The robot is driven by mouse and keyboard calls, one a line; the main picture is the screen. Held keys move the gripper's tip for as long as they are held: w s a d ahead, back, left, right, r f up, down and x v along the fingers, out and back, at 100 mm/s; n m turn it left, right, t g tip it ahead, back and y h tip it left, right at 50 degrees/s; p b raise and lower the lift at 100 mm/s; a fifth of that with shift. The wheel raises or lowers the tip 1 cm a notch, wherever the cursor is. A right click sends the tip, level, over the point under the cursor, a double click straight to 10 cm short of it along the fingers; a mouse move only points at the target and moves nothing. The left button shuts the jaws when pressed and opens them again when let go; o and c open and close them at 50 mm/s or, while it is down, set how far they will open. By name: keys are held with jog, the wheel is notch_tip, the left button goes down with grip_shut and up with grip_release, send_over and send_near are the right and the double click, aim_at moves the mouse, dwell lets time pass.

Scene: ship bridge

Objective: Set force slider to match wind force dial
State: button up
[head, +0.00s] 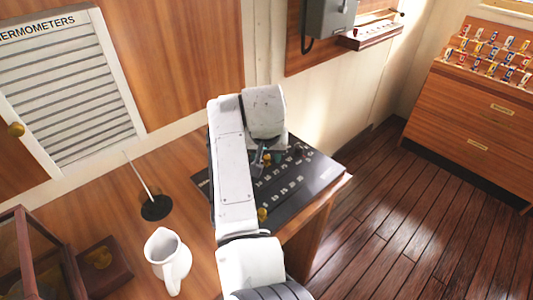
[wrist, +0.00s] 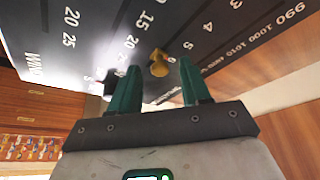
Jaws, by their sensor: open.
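The black control panel (head: 318,172) lies on the wooden desk, with rows of white numbers, partly hidden by my arm. In the wrist view the panel (wrist: 100,25) fills the top, with number scales and the start of a "WIND" label. A brass slider knob (wrist: 158,66) shows between my green fingertips, near the low numbers of a scale. My gripper (wrist: 160,78) is open around the line of this knob; I cannot tell whether it touches. Another brass knob (head: 262,214) sits on the panel's near part. I cannot make out a wind force dial.
A white jug (head: 166,258), a pale rod in a round black base (head: 156,207) and a brown wooden box (head: 104,266) stand on the desk to the left. A louvered thermometer cabinet (head: 66,95) is behind. The floor at right is clear.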

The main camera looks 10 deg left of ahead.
jog(key=shift+c, duration=0.5)
grip_shut()
jog(key=s+a+p, duration=0.1)
jog(key=s+p, duration=0.1)
jog(key=s+a+p, duration=0.1)
jog(key=s+a, duration=0.1)
jog(key=shift+s+a+r+p, duration=0.15)
jog(key=shift+p, duration=0.25)
jog(key=shift+s+a, duration=0.25)
jog(key=shift+s, duration=0.05)
jog(key=shift+o, duration=0.5)
grip_release()
